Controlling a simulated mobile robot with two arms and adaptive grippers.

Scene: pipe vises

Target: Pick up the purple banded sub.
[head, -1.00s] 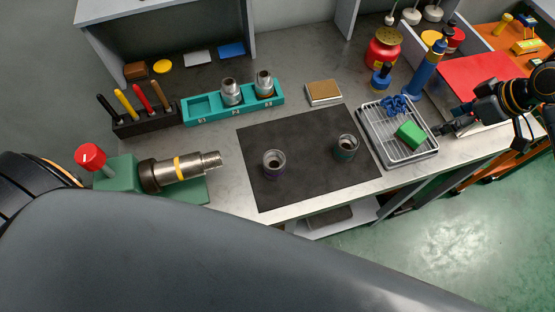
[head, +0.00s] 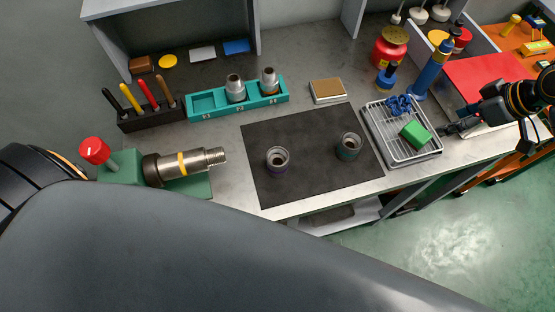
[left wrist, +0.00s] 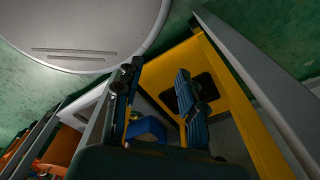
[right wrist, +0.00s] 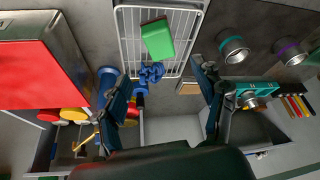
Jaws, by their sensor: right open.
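The purple banded sub (head: 277,161) is a short grey metal cylinder with a purple band. It stands upright on the left part of the dark mat (head: 300,185). It also shows at the upper right of the right wrist view (right wrist: 289,51). A similar sub with a green-teal band (head: 348,147) stands to its right on the mat. My right gripper (head: 452,130) is open and empty, beside the wire tray's right edge, well away from the purple banded sub. My left gripper (left wrist: 159,70) shows only in its wrist view, with its fingers apart and nothing between them.
The wire tray (head: 386,138) holds a green block (head: 415,134) and a blue part. A teal rack (head: 206,105) with two metal fittings stands behind the mat. A green vise (head: 120,170) clamps a pipe at left. My dark arm covers the foreground.

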